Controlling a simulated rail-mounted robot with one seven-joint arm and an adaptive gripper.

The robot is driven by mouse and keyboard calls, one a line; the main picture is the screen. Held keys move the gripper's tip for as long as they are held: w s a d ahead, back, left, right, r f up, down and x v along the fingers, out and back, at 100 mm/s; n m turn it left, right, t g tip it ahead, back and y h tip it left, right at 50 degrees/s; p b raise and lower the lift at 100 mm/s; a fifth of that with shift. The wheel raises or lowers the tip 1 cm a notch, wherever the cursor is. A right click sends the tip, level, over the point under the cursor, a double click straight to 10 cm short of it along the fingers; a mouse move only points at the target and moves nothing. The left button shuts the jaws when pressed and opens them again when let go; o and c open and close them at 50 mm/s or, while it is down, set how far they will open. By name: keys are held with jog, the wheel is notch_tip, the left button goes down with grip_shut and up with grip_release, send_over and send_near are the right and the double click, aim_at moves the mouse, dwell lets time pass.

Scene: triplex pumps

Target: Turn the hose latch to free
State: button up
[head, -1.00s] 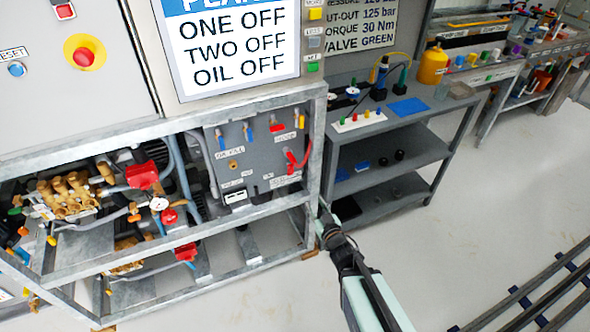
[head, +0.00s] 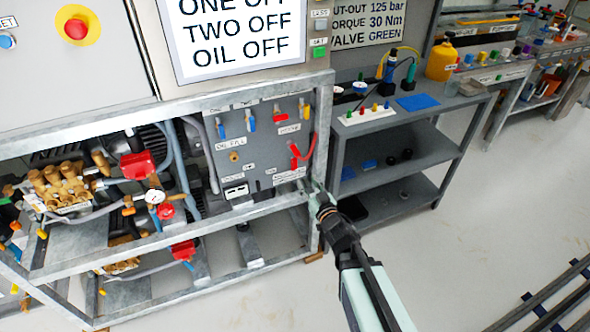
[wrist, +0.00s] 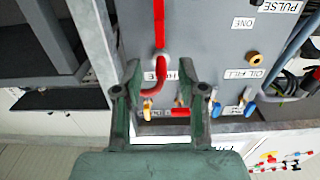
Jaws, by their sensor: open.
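The grey panel (head: 262,158) carries a red hose loop (head: 310,148) with a red end fitting (head: 293,157) at its right side. A red lever (head: 280,117) sits above a small label; I cannot tell which red part is the hose latch. In the wrist view the red hose (wrist: 158,28) runs down between my fingers to a curved end (wrist: 155,84), and the red lever (wrist: 180,112) lies beyond them. My gripper (wrist: 160,76) is open, its fingers apart, with nothing visibly clamped. In the head view my gripper (head: 318,190) is low at the frame's right post.
Blue levers (head: 250,122) and a yellow lever (head: 302,108) are near the red lever. The galvanised frame (head: 322,150) borders the panel closely. A grey shelf unit (head: 395,148) stands to the right.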

aim_at(296, 164)
jog(key=p+x, duration=0.1)
jog(key=x, duration=1)
jog(key=shift+w+a, duration=0.1)
jog(key=shift+w, duration=0.1)
grip_shut()
